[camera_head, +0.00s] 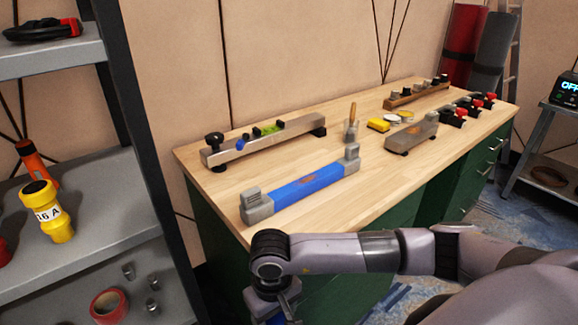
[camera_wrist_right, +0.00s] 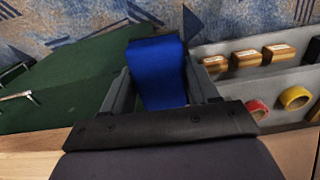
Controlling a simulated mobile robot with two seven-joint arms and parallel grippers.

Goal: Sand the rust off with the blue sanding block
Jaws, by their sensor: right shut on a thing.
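My right gripper (camera_head: 277,300) is at the bottom of the head view, beside the front left end of the workbench and below its top. In the wrist view my right gripper (camera_wrist_right: 158,66) is shut on the blue sanding block (camera_wrist_right: 160,84). A sliver of blue shows under the gripper in the head view. A blue bar (camera_head: 318,181) with grey end blocks lies along the front of the workbench (camera_head: 228,185), with a faint reddish-brown rust patch (camera_head: 306,180) on it. A grey metal block (camera_head: 405,137) farther right also bears an orange-brown patch. My left gripper is out of view.
A long rail (camera_head: 262,143) with clamps stands at the bench's back. A brush (camera_head: 351,124), a yellow item (camera_head: 379,125) and red-black clamps (camera_head: 469,108) are farther right. A grey shelf (camera_head: 100,215) stands at the left. Bare wood lies between the blue bar and the rail.

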